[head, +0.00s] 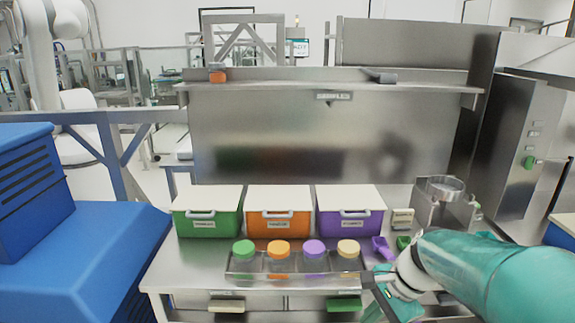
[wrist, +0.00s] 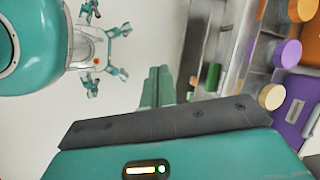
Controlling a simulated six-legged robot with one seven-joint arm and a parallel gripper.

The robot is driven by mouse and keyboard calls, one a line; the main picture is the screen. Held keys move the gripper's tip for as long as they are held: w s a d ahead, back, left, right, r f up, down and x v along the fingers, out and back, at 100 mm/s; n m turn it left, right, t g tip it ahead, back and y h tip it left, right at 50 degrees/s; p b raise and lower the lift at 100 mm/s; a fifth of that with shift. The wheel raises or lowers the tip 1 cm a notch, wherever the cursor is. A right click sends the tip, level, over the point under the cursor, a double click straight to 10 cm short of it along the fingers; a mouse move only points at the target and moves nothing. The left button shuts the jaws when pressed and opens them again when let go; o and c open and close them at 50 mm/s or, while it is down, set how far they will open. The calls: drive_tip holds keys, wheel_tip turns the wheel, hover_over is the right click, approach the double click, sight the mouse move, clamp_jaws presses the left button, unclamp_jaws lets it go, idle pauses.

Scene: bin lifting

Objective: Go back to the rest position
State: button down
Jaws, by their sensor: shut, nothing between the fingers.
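My gripper (wrist: 160,72) shows in the wrist view with its two teal fingers together and nothing between them. It points into open space, apart from the jars and bins at the right of that view. In the head view my teal arm reaches in from the right to the front right of the steel table (head: 190,262). The gripper's fingers are hard to make out there, near the right end of the jar rack.
Green (head: 207,222), orange (head: 279,222) and purple (head: 350,222) bins with white lids stand in a row. In front, a clear rack (head: 300,278) holds several jars with coloured lids. A purple scoop (head: 382,248) and a steel container (head: 443,200) are at the right.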

drive_tip(key=s+a+r+n+t+h, duration=0.1)
drive_tip(key=s+r+n+t+h, duration=0.3)
drive_tip(key=s+r+n, duration=0.3)
drive_tip(key=s+n, duration=0.5)
drive_tip(key=n, duration=0.1)
drive_tip(key=shift+h, duration=0.3)
drive_tip(key=shift+s+d+r, duration=0.1)
drive_tip(key=shift+d, duration=0.1)
